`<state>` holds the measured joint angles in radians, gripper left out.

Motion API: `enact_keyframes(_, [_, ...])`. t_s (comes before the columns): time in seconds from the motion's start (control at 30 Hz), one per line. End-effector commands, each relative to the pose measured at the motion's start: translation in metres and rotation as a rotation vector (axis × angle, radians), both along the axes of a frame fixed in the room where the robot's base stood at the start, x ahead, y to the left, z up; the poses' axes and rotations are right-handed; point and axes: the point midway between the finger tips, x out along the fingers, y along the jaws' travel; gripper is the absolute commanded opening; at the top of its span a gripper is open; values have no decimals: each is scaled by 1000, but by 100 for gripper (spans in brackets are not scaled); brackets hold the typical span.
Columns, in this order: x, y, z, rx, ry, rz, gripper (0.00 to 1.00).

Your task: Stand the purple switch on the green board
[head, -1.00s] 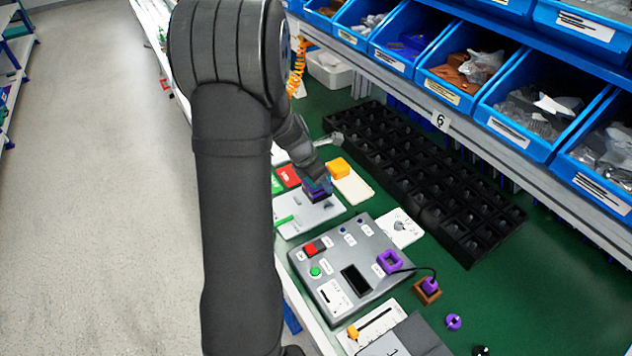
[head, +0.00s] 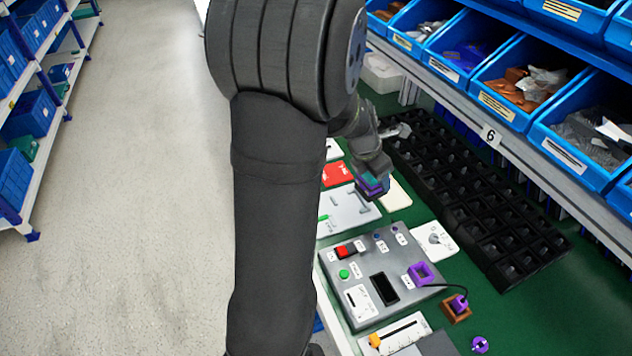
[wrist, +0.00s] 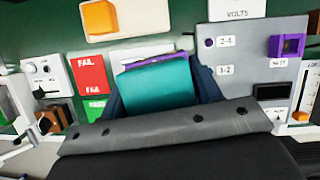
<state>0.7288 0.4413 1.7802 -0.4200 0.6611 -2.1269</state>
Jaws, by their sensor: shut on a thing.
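My gripper (wrist: 160,88) is shut on a block with a teal face and a purple edge, which I take as the purple switch (wrist: 155,82). The dark blue fingers sit on either side of it. In the head view the switch (head: 371,186) hangs under my gripper, over the back right of a pale grey plate (head: 340,210). It looks raised off the plate, but the gap beneath it is hidden. The green board (head: 500,325) shows as the green work surface under the equipment.
A grey test box (head: 360,272) with a purple socket (head: 421,273) stands in front. A red card (head: 337,174) and a cream plate (head: 396,196) lie near my gripper. A black compartment tray (head: 480,200) is to the right, below blue bins (head: 510,92).

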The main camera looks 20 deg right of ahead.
Motion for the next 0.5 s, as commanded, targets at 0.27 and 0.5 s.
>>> enact_keyframes(0.27, [81, 39, -2, 0, -1, 195, 31])
enact_keyframes(0.5, [110, 58, -5, 0, 0, 265, 31])
